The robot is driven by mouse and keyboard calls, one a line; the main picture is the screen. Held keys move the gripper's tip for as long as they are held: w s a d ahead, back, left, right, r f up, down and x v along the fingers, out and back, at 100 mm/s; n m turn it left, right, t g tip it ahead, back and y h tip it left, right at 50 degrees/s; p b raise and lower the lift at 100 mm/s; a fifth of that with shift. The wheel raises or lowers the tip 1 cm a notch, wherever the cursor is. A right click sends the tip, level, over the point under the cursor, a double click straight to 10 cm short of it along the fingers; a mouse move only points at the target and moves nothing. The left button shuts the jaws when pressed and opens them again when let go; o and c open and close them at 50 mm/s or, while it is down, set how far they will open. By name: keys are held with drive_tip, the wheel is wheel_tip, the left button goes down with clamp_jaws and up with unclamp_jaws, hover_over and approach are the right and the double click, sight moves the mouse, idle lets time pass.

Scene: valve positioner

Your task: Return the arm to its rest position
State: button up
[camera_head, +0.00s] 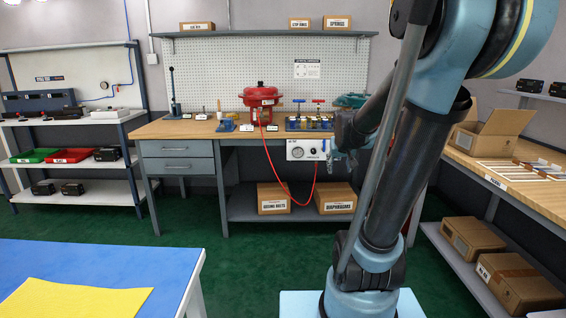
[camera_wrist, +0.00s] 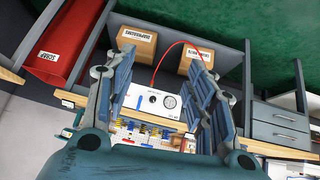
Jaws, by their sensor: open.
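My arm rises from its pale blue base at the lower right of the head view and bends over towards the workbench (camera_head: 330,118). My gripper (camera_head: 335,158) shows small in front of the bench's front edge, beside the white regulator box (camera_head: 303,150), and is partly hidden by my arm. In the wrist view my gripper (camera_wrist: 162,62) is open, its two blue-grey fingers spread apart with nothing held between them. The white box (camera_wrist: 152,100) with its gauge shows beyond the gap, upside down; whether a finger touches it I cannot tell.
A red actuator (camera_head: 261,96) stands on the bench, with a red hose (camera_head: 275,182) looping down to the box. Cartons (camera_head: 273,198) sit on the shelf below. A blue table (camera_head: 150,262) is at lower left; a side bench (camera_head: 530,190) is at right. Green floor between is clear.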

drive_tip(key=s+a+f+g, duration=0.1)
drive_tip(key=s+f, duration=0.4)
drive_tip(key=s, duration=0.8)
drive_tip(key=s+a+f+g+y, duration=0.1)
drive_tip(key=s+f+g, duration=0.3)
drive_tip(key=s, duration=1)
drive_tip(key=shift+s+a+f, duration=0.2)
drive_tip(key=shift+s+f, duration=0.1)
drive_tip(key=shift+f, duration=0.5)
drive_tip(key=shift+w+f, duration=0.2)
drive_tip(key=shift+w, duration=0.3)
drive_tip(key=shift+c, duration=0.2)
